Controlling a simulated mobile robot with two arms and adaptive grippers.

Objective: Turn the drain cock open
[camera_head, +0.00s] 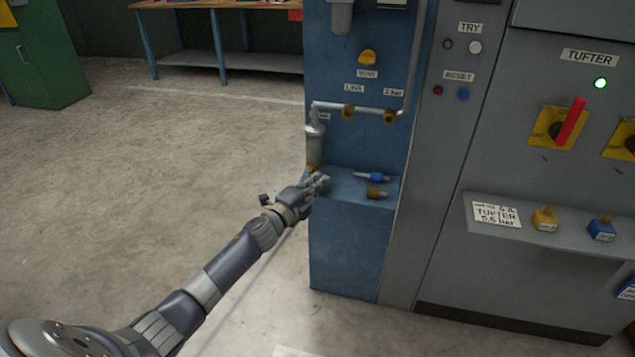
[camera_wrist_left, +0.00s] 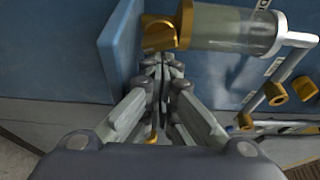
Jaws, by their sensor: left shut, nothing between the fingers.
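The drain cock is a small brass piece (camera_wrist_left: 160,33) at the bottom end of a clear bowl (camera_wrist_left: 235,30) in the left wrist view. In the head view the bowl (camera_head: 315,148) hangs at the left edge of the blue panel, and the brass cock (camera_head: 312,169) shows just below it, partly hidden by my gripper. My left gripper (camera_head: 322,181) is shut and empty, its fingertips close to the cock. In the left wrist view the fingertips (camera_wrist_left: 162,62) point at the brass piece; I cannot tell whether they touch it. My right gripper is not in view.
A blue ledge (camera_head: 345,188) below the bowl holds a blue fitting (camera_head: 372,177) and a brass fitting (camera_head: 376,193). A pipe with brass fittings (camera_head: 348,111) runs above. The grey tufter cabinet (camera_head: 540,200) stands to the right. The floor at left is clear.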

